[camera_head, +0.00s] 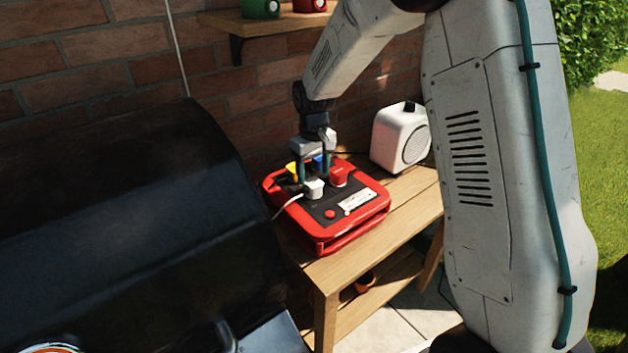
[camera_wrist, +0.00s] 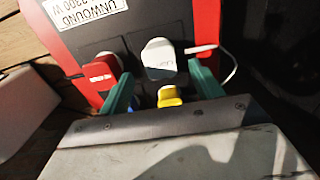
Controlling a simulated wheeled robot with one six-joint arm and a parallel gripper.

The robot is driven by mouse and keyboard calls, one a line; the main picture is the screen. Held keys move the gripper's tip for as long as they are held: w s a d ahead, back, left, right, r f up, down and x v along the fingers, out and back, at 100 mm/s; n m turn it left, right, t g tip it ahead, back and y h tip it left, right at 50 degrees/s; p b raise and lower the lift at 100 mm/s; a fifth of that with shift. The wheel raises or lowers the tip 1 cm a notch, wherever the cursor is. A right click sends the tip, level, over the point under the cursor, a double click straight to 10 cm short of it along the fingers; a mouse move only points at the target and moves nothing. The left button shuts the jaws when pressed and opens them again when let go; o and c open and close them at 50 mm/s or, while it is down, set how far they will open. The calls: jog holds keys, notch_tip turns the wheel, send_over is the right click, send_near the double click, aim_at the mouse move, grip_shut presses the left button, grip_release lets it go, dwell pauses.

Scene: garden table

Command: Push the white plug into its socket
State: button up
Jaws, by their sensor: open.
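The white plug (camera_head: 314,188) sits on the dark top of a red power box (camera_head: 345,237), with its white cord running off to one side. In the wrist view the white plug (camera_wrist: 160,57) is near the top middle; whether it is fully seated cannot be told. My gripper (camera_head: 313,181) is above the box, pointing down. In the wrist view my gripper (camera_wrist: 159,67) is open, with one teal finger on each side of the white plug's near end. Gaps show between fingers and plug. The socket under the plug is hidden.
A red plug (camera_wrist: 101,72) is close to one finger. A yellow plug (camera_wrist: 169,97) and a partly hidden blue plug (camera_wrist: 134,104) are nearer the palm. A white speaker (camera_head: 401,139) stands behind the box on the wooden table (camera_head: 386,231). A black grill (camera_head: 130,220) is left.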

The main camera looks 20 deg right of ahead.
jog(key=shift+r, duration=1.55)
jog(key=s+d+r+m, duration=0.1)
jog(key=s+r, duration=0.4)
jog(key=s, duration=0.7)
jog(key=s+d+r+m+t, duration=0.1)
jog(key=s+r, duration=0.4)
jog(key=s, duration=0.8)
jog(key=s+d+r+m, duration=0.1)
jog(key=s+r, duration=0.4)
jog(key=s, duration=0.8)
jog(key=shift+d+r+m, duration=0.15)
jog(key=shift+r+m, duration=0.05)
jog(key=shift+m, duration=0.1)
